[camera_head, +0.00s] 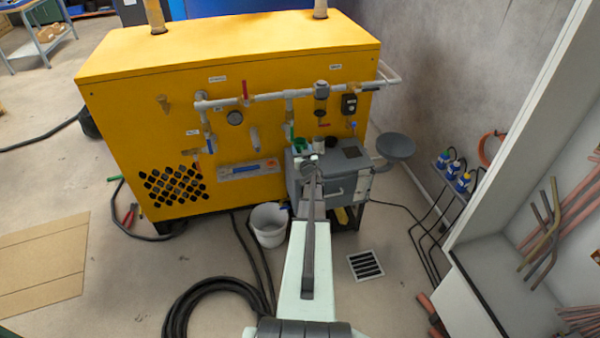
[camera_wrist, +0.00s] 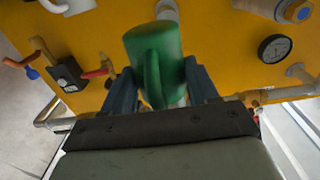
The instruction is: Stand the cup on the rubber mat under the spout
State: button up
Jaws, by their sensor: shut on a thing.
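My gripper is shut on a green cup (camera_wrist: 158,60); its fingers (camera_wrist: 160,88) lie on either side of the cup, and the handle faces the wrist camera. In the head view the small green cup (camera_head: 299,145) shows at the left of the grey unit's top, partly behind my wrist. A grey pipe end (camera_wrist: 167,10), which may be the spout, shows just beyond the cup in the wrist view. In the head view a downpipe (camera_head: 289,108) with a green part is above the cup. I cannot make out the rubber mat, nor whether the cup touches anything below.
The yellow cabinet (camera_head: 120,95) carries pipes, red-handled valves and a gauge (camera_head: 234,118). A grey unit (camera_head: 352,160) stands before it, with a round grey dish (camera_head: 396,146) at its right. A white bucket (camera_head: 268,233), black hose (camera_head: 190,300) and floor drain (camera_head: 365,265) are below.

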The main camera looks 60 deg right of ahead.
jog(key=shift+f, duration=0.1)
jog(key=shift+f, duration=4.7)
jog(key=shift+f, duration=0.2)
jog(key=o, duration=1.1)
jog(key=v, duration=1.4)
jog(key=shift+s+d+f, duration=0.1)
jog(key=shift+d+f, duration=0.1)
jog(key=shift+f, duration=0.05)
